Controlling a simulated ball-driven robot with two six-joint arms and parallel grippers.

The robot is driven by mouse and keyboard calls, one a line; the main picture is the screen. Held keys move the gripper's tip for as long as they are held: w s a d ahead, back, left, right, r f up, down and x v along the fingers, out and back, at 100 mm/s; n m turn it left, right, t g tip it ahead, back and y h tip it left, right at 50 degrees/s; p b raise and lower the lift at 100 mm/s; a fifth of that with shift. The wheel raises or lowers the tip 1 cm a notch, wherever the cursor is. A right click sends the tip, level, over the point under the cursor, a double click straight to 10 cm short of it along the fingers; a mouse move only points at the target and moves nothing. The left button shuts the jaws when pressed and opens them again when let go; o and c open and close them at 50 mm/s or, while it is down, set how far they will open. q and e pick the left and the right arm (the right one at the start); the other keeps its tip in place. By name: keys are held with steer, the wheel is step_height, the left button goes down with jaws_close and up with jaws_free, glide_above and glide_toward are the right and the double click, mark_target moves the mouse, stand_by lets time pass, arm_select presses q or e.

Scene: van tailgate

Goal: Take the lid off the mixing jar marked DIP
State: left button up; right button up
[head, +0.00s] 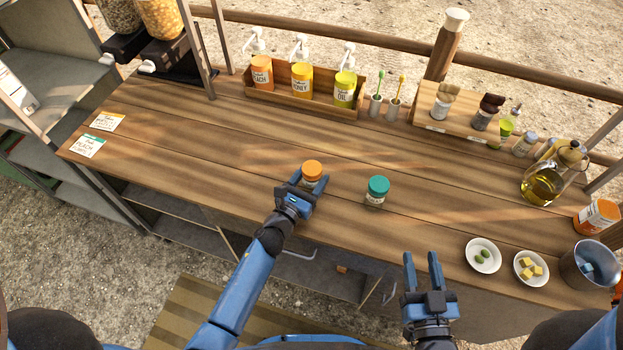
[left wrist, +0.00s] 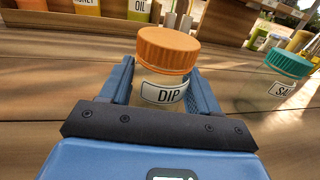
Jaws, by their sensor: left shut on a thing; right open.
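The DIP jar (left wrist: 162,92) is a clear jar with a label reading DIP, standing upright on the wooden counter. Its orange lid (head: 312,169) is on top; it also shows in the left wrist view (left wrist: 168,48). My left gripper (head: 308,184) is shut on the jar's body below the lid, one finger on each side, as the left wrist view (left wrist: 160,95) shows. My right gripper (head: 422,265) is open and empty, in front of the counter's near edge and apart from the jar.
A jar with a teal lid (head: 377,189), its label partly readable as SAL, stands right of the DIP jar. Two small white dishes (head: 483,265) and a metal pot (head: 588,265) are at the right. A pump-bottle rack (head: 300,97) stands behind.

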arm_select(q)
steer(key=shift+r, duration=0.2)
step_height(320, 180, up, 20)
steer(key=p, duration=1.7)
steer(key=shift+f, duration=0.15)
steer(key=o, duration=0.6)
steer(key=c, duration=1)
steer(key=shift+o, duration=0.2)
steer(key=shift+f, duration=0.1)
